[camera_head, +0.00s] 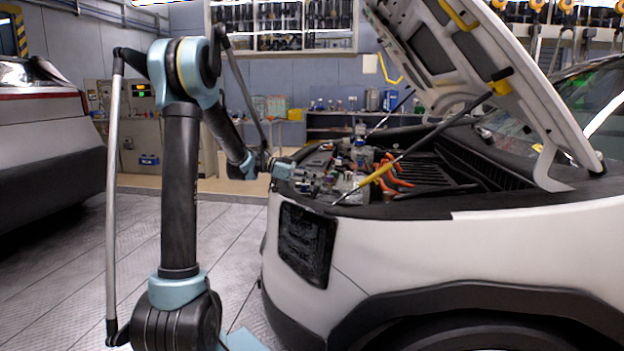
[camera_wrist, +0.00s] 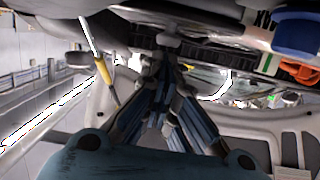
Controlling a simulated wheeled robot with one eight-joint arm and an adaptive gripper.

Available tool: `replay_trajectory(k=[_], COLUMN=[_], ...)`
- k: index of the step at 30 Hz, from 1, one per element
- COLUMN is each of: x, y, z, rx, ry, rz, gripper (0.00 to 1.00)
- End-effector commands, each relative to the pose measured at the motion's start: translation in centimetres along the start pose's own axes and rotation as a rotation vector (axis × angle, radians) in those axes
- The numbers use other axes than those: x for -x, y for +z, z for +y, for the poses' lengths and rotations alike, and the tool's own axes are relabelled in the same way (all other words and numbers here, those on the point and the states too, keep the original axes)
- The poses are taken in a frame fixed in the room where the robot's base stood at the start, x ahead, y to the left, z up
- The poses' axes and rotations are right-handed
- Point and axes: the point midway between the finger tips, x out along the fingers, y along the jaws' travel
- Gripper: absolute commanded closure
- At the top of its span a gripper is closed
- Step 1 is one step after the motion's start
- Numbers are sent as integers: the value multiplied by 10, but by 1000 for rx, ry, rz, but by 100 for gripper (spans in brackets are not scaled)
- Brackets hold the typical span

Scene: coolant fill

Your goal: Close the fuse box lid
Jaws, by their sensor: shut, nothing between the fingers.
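My gripper (camera_head: 312,183) reaches over the near left part of the car's open engine bay in the head view. In the wrist view the fingers of my gripper (camera_wrist: 168,75) come together in front of a dark part of the bay, with nothing seen held between them. I cannot make out the fuse box or its lid among the crowded engine parts in either view. Whether the fingertips touch anything is also unclear.
The raised hood (camera_head: 490,75) hangs over the bay, with a yellow-sleeved prop rod (camera_head: 378,175) slanting across it. Orange cables (camera_head: 391,172) lie right of my gripper. A blue cap (camera_wrist: 297,32) shows at upper right in the wrist view.

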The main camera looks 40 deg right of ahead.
Motion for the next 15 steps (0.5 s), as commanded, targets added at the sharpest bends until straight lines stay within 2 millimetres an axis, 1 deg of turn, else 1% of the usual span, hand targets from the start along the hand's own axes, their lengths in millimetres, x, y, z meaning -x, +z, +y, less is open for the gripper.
replay_trajectory(k=[11, 15], x=[-1, 1], y=[0, -6], z=[0, 0], rx=[0, 0], ry=[1, 1], rz=[0, 0], gripper=[100, 100])
